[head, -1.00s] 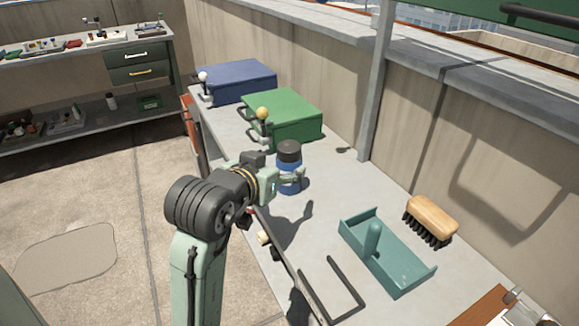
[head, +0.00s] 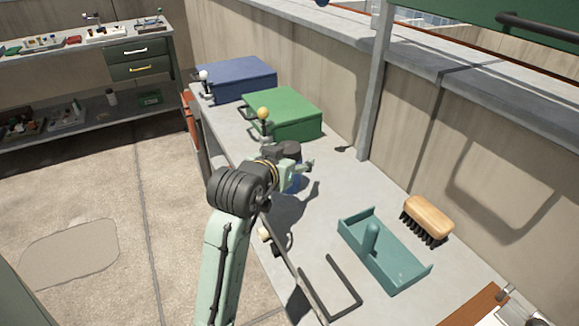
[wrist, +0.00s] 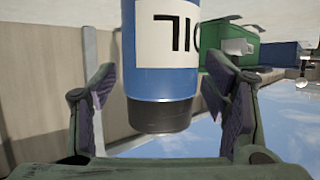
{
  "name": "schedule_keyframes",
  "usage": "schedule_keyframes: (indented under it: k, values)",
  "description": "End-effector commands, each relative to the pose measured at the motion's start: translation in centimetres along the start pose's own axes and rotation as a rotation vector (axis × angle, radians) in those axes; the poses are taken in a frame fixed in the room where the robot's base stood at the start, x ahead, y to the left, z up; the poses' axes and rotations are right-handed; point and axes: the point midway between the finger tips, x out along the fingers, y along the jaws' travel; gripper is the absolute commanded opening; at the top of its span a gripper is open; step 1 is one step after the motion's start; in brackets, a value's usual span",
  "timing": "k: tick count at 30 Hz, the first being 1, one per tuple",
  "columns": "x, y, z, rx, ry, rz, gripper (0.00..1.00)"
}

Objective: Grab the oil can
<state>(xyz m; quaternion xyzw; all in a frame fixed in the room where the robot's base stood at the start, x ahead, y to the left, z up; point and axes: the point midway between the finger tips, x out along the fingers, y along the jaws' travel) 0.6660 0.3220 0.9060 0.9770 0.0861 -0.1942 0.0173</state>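The oil can (head: 296,184) is a blue cylinder with a black cap, standing on the grey worktop and partly hidden behind my gripper in the head view. In the wrist view, which looks upside down, the oil can (wrist: 165,84) shows its white label with black lettering, the cap pointing down in the picture. My gripper (wrist: 160,88) is open, with one finger on each side of the can's cap end and gaps visible on both sides. In the head view my gripper (head: 306,165) is at the can's upper part. Contact is not visible.
A green case (head: 285,115) and a blue case (head: 236,82) stand behind the can. A teal tray (head: 385,270) with an upright post and a wooden brush (head: 428,218) lie to the right. A wall runs along the worktop's far side.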

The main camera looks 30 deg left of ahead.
Motion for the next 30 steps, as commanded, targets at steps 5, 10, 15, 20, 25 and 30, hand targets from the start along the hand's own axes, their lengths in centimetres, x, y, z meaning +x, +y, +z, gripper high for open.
schedule_keyframes:
  k: [5, 10, 15, 20, 25, 30]
  values:
    - [-0.02, 0.0, -0.01, 0.0, 0.0, 0.0, 0.55]
    - [-0.03, 0.0, -0.02, 0.0, 0.0, 0.0, 0.43]
    - [-0.03, 0.0, -0.02, 0.0, 0.0, 0.0, 0.32]
    - [-0.03, 0.0, -0.02, 0.0, 0.0, 0.0, 0.21]
    - [-0.04, 0.0, -0.02, 0.0, 0.0, 0.0, 0.1]
    - [-0.07, 0.0, -0.08, 0.001, 0.002, 0.0, 0.09]
